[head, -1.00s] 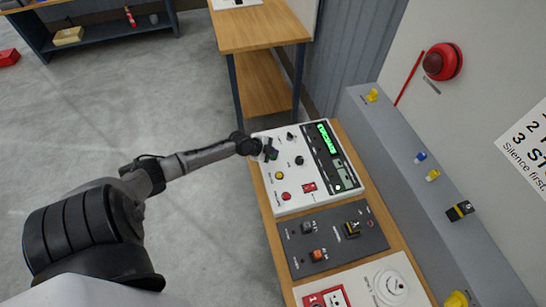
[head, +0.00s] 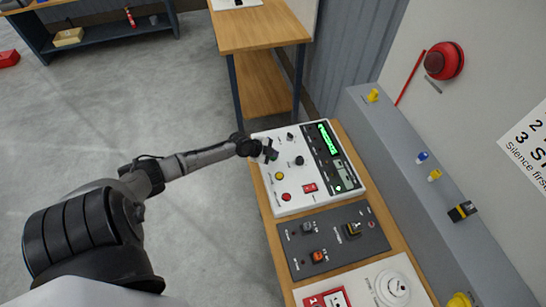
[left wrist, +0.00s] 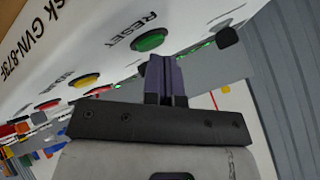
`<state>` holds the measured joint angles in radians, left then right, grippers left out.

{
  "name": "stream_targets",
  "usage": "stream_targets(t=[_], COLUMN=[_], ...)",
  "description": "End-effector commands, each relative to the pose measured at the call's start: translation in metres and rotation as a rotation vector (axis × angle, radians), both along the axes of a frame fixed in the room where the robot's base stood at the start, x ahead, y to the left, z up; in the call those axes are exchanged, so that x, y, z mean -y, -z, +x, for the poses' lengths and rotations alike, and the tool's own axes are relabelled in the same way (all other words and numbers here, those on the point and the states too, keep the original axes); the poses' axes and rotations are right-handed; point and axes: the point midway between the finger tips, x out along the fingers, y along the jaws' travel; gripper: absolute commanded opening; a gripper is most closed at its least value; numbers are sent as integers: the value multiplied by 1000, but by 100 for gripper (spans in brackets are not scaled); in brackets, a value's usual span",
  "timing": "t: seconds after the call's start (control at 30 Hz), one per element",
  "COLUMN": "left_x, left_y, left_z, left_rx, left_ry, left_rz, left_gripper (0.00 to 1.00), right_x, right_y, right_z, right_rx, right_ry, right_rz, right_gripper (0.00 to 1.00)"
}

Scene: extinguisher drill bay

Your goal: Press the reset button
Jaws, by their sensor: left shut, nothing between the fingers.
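The green reset button (left wrist: 150,40), labelled RESET, is on the white panel in the left wrist view. My left gripper (left wrist: 164,66) is shut and empty, with its fingertips right at the edge of this button. I cannot tell whether they touch it or whether it is pressed in. In the head view, my left gripper (head: 271,153) is at the upper left part of the white control panel (head: 315,180), and the button is mostly hidden by it. My right gripper is not in view.
The panel also carries a yellow button (head: 280,176), a red button (head: 286,197), a red switch (head: 309,188), a black knob (head: 299,160) and a lit green display (head: 327,139). A dark grey panel (head: 334,246) lies nearer. Open floor (head: 150,100) is at the left.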

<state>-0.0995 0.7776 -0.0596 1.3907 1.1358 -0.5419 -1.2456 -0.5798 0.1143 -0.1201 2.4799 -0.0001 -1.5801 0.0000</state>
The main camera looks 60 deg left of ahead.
Motion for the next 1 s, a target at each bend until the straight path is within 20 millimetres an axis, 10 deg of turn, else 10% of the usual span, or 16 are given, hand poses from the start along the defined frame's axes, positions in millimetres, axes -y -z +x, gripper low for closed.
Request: stream_targets(t=[1.0], left_x=[0], left_y=[3], left_z=[0], left_rx=[-1], left_ry=[1], left_rz=[1], left_gripper=[0], right_x=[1], right_y=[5], right_z=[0], right_rx=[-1], right_ry=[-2], right_rz=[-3], right_gripper=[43])
